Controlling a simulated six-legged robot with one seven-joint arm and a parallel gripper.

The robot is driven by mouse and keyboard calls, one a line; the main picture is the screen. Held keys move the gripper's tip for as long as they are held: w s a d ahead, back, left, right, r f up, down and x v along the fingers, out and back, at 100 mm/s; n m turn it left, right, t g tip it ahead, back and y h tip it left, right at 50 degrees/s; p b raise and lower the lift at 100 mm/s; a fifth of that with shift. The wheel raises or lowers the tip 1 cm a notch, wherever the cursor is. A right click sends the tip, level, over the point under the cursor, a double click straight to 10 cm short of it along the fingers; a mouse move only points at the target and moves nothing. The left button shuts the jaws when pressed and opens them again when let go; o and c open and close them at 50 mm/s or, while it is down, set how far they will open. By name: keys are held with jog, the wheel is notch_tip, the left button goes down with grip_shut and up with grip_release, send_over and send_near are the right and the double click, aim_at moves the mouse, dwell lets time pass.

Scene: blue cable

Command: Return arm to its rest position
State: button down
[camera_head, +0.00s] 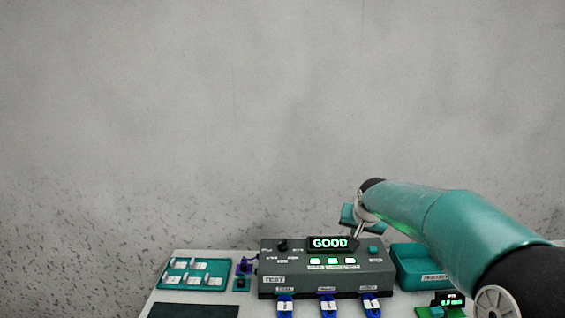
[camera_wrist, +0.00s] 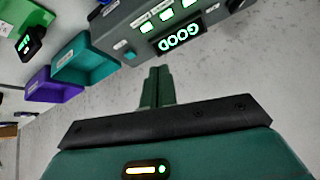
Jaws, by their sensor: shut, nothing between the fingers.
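My gripper (camera_head: 357,238) is at the front of my teal arm, over the right part of the grey tester box. In the wrist view my gripper (camera_wrist: 157,72) shows its two green fingers together, shut and empty, close to the tester's edge in the picture. Whether it touches the box cannot be told. The tester box (camera_head: 280,282) has a lit display reading GOOD (camera_head: 331,243), which also shows upside down in the wrist view (camera_wrist: 180,39). Three blue cable connectors (camera_head: 328,306) sit along the box's front edge.
A teal bin (camera_head: 405,262) and a green board with a small display (camera_head: 447,300) lie on the right. The speckled grey wall is behind; space above the table is clear.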

jog(key=s+a+r+n+g+h, duration=0.1)
jog(key=s+a+r, duration=0.1)
jog(key=s, duration=0.9)
jog(key=s+a+r+n, duration=0.1)
jog(key=s+a+r, duration=0.15)
jog(key=s, duration=0.85)
jog(key=s+f+n+y, duration=0.1)
jog(key=s+f, duration=0.3)
jog(key=s, duration=1.2)
jog(key=shift+a+g, duration=0.15)
jog(key=shift+g, duration=0.15)
